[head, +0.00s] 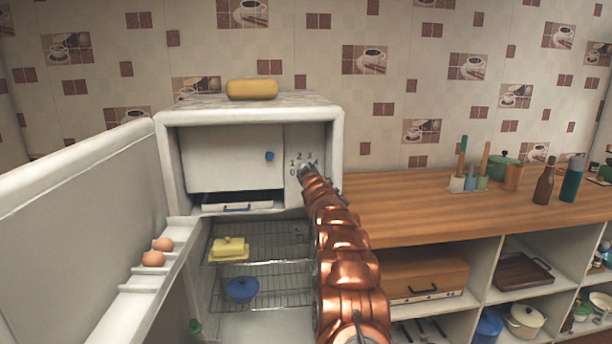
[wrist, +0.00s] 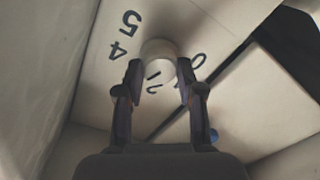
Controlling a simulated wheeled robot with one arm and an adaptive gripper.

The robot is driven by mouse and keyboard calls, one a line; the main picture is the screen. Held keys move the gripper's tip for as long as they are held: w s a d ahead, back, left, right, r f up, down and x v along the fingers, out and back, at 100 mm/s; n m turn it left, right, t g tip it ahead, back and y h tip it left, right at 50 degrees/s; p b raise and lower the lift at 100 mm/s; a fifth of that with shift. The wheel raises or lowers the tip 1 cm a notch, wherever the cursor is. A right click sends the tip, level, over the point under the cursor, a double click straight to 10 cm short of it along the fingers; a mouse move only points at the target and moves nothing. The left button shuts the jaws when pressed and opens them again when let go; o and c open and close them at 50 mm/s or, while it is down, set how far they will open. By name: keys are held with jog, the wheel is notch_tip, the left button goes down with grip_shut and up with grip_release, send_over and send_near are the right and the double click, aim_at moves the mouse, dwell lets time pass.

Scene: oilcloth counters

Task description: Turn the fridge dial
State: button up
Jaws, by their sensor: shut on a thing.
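The fridge (head: 335,150) stands open, its numbered dial panel at the upper right of its inside. In the wrist view the dial (wrist: 158,50) is a pale round knob with dark numbers around it on the panel. My gripper (wrist: 159,68) has one finger on each side of the knob and is shut on it. In the head view my gripper (head: 306,172) reaches the panel and hides the knob. Some numbers show around it. Where the dial points cannot be made out.
The open fridge door (head: 80,220) fills the left, with eggs (head: 153,258) on its shelf. The closed freezer flap (head: 225,160) is left of the dial. A yellow butter dish (head: 229,247) and blue pot (head: 241,290) stand below. A wooden counter (head: 400,205) runs right.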

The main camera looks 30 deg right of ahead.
dwell(0.4)
jog(key=o, duration=1.1)
jog(key=shift+o, duration=0.2)
jog(key=shift+r, duration=0.1)
